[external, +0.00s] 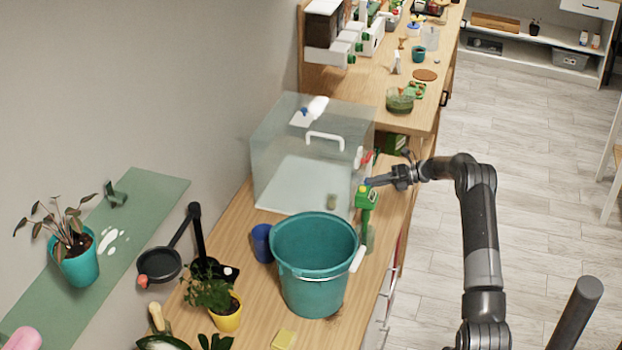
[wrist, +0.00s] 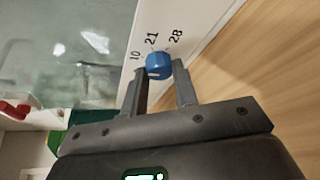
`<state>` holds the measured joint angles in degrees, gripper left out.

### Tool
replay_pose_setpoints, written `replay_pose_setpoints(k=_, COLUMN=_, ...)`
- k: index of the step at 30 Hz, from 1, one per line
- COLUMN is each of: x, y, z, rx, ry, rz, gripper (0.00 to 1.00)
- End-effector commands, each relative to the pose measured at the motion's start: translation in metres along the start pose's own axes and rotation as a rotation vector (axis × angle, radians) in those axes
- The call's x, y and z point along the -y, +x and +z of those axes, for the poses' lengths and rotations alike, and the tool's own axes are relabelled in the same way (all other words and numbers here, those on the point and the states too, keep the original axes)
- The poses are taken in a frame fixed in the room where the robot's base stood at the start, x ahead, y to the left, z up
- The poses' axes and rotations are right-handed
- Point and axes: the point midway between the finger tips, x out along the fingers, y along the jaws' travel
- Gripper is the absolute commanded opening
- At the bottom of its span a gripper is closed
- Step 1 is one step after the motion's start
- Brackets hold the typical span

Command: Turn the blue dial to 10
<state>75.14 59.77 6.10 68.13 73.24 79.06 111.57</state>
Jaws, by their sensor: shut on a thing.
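The blue dial (wrist: 159,66) sits on a white panel strip (wrist: 150,28) marked 10, 21 and 28 in the wrist view. The 10 is left of the dial, 21 just above it and 28 to the right. My gripper (wrist: 160,80) has one finger on each side of the dial and is shut on it. I cannot tell which number the dial points to. In the external view my gripper (external: 386,181) reaches the right side of the clear tank (external: 300,150), and only a small bit of blue shows at its tips.
A green spray bottle (external: 365,199) stands just in front of my gripper. A large teal bucket (external: 312,285), a blue cup (external: 261,242) and a yellow-potted plant (external: 226,318) stand nearer. Red parts (wrist: 14,110) show at left in the wrist view. The wooden surface (wrist: 262,70) at right is bare.

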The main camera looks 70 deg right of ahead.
Motion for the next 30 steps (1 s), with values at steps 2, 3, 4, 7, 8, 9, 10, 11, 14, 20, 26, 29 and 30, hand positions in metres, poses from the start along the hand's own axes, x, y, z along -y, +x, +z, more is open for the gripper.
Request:
replay_pose_setpoints(k=2, x=0.000, y=0.000, z=0.002, rx=0.005, ry=0.000, rz=-0.001, gripper=0.04)
replay_pose_setpoints(k=3, x=0.000, y=0.000, z=0.002, rx=0.005, ry=0.000, rz=-0.001, gripper=0.04)
replay_pose_setpoints(k=4, x=0.000, y=0.000, z=0.002, rx=0.005, ry=0.000, rz=-0.001, gripper=0.04)
replay_pose_setpoints(k=7, x=0.000, y=0.000, z=0.002, rx=0.006, ry=-0.001, rz=-0.002, gripper=0.04)
replay_pose_setpoints(k=8, x=0.000, y=0.000, z=0.002, rx=0.006, ry=-0.001, rz=-0.002, gripper=0.04)
replay_pose_setpoints(k=9, x=0.000, y=0.000, z=0.002, rx=0.006, ry=-0.001, rz=-0.002, gripper=0.04)
replay_pose_setpoints(k=10, x=0.000, y=0.000, z=0.002, rx=0.006, ry=-0.001, rz=-0.002, gripper=0.27)
replay_pose_setpoints(k=11, x=0.000, y=0.000, z=0.002, rx=0.005, ry=-0.002, rz=-0.002, gripper=0.30)
replay_pose_setpoints(k=14, x=0.000, y=0.000, z=0.002, rx=0.004, ry=-0.001, rz=-0.001, gripper=0.38)
replay_pose_setpoints(k=20, x=0.000, y=0.000, z=0.001, rx=0.003, ry=-0.001, rz=-0.001, gripper=0.48)
replay_pose_setpoints(k=26, x=0.000, y=-0.002, z=0.001, rx=0.002, ry=0.000, rz=-0.001, gripper=0.48)
replay_pose_setpoints(k=29, x=0.000, y=-0.012, z=0.001, rx=0.004, ry=0.000, rz=-0.001, gripper=0.48)
replay_pose_setpoints(k=30, x=0.001, y=-0.018, z=0.001, rx=0.004, ry=0.000, rz=-0.002, gripper=0.48)
